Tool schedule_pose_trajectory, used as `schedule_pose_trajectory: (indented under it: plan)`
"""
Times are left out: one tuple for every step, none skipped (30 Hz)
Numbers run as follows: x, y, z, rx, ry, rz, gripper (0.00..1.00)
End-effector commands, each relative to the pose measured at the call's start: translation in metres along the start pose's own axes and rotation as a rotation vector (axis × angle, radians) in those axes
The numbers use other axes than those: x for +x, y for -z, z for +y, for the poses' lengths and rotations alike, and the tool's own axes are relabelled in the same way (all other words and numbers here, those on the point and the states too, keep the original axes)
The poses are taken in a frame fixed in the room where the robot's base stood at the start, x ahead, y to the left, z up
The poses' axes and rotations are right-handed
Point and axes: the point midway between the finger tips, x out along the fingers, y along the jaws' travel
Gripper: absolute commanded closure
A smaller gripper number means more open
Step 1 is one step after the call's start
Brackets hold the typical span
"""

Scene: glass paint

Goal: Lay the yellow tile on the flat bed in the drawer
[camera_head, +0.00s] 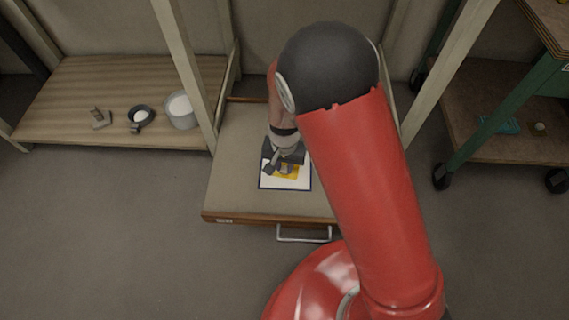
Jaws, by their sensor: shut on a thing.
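The drawer (240,200) is pulled out below the frame, with a wide flat grey bed. A white sheet with a blue border (300,184) lies on the bed. The yellow tile (292,174) is over this white sheet, partly hidden by my gripper. My gripper (285,169) points down over the sheet and is shut on the yellow tile. I cannot tell whether the tile touches the sheet or is held just above it. My red arm hides the right part of the drawer.
A wooden shelf (90,75) at the left holds a white bucket (181,112), a dark round dish (141,120) and a small beige item (101,118). A wheeled green-framed cart (465,150) stands at the right. The drawer's handle (290,239) faces the front. Upright posts (186,70) flank the drawer.

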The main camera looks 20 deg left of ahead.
Motion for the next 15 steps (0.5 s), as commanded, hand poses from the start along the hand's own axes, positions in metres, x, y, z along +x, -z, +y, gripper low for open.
schedule_pose_trajectory:
  plan:
    - [0.0009, 0.0001, 0.0000, 0.000, 0.000, 0.000, 1.00]
    - [0.0012, 0.0001, 0.0000, 0.000, 0.000, 0.000, 1.00]
    - [0.0016, 0.0001, 0.0000, 0.000, 0.000, 0.000, 1.00]
    - [0.0019, 0.0001, 0.0000, 0.000, 0.000, 0.000, 1.00]
    - [0.0022, 0.0000, 0.0000, 0.000, 0.000, 0.000, 1.00]
    - [0.0026, 0.0000, 0.0000, 0.000, 0.000, 0.000, 1.00]
    - [0.0026, 0.0000, -0.0001, 0.000, 0.000, 0.000, 0.80]
    - [0.0023, 0.0000, -0.0001, 0.000, 0.000, 0.000, 0.76]
    - [0.0023, 0.0000, -0.0001, 0.000, 0.000, 0.000, 0.70]
    - [0.0023, 0.0001, -0.0001, 0.000, 0.000, 0.000, 0.66]
    - [0.0023, 0.0001, -0.0001, 0.000, 0.000, 0.000, 0.62]
    - [0.0023, 0.0001, -0.0001, 0.000, 0.000, 0.000, 0.57]
    - [0.0023, 0.0000, -0.0001, 0.000, 0.000, 0.000, 0.55]
    - [0.0023, 0.0000, -0.0001, 0.000, 0.000, 0.000, 0.55]
    - [0.0023, 0.0001, 0.0000, 0.000, 0.000, 0.000, 0.55]
